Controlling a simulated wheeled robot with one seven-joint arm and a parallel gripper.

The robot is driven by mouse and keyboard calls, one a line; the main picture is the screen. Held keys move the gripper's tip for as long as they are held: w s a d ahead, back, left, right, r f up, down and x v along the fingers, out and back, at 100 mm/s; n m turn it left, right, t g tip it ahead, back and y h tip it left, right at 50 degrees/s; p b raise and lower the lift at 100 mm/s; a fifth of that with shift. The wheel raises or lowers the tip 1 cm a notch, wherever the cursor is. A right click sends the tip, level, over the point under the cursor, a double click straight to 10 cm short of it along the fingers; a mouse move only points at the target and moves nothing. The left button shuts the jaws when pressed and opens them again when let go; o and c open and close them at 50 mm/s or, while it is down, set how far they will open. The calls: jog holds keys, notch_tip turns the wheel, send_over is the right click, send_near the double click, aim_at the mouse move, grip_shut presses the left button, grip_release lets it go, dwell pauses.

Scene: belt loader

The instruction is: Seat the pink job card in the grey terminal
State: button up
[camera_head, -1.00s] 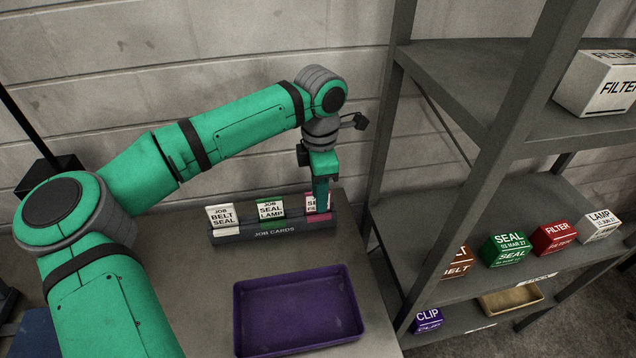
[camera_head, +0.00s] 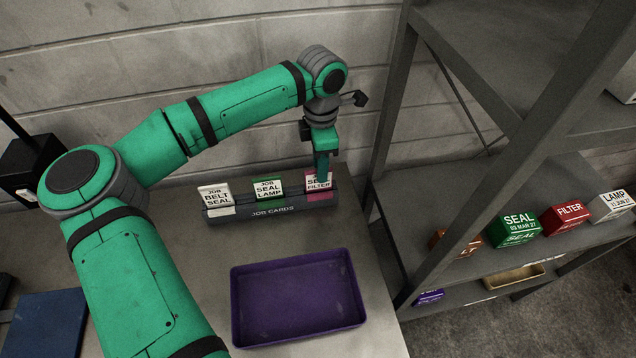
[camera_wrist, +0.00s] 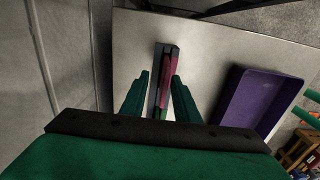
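The pink job card (camera_head: 314,184), with a white upper part reading SEAL FILTER, stands in the right slot of the dark job card rack (camera_head: 240,215). My gripper (camera_head: 322,178) points down at this card and hides part of its right side. In the wrist view, the two green fingers of my gripper (camera_wrist: 160,90) are apart, with the pink card (camera_wrist: 168,82) between them. Gaps show beside the card, so the fingers look open and not closed on it. I cannot pick out the grey terminal in these frames.
Two other cards, BELT SEAL (camera_head: 215,195) and SEAL LAMP (camera_head: 268,187), stand in the rack to the left. An empty purple tray (camera_head: 240,300) lies in front. A grey metal shelf (camera_head: 455,215) with labelled boxes stands close on the right. A dark box (camera_head: 30,165) is at far left.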

aim_at(319, 185)
jog(key=f, duration=0.3)
jog(key=s+f, duration=0.1)
jog(key=shift+a+f, duration=0.3)
jog(key=shift+f, duration=0.05)
grip_shut()
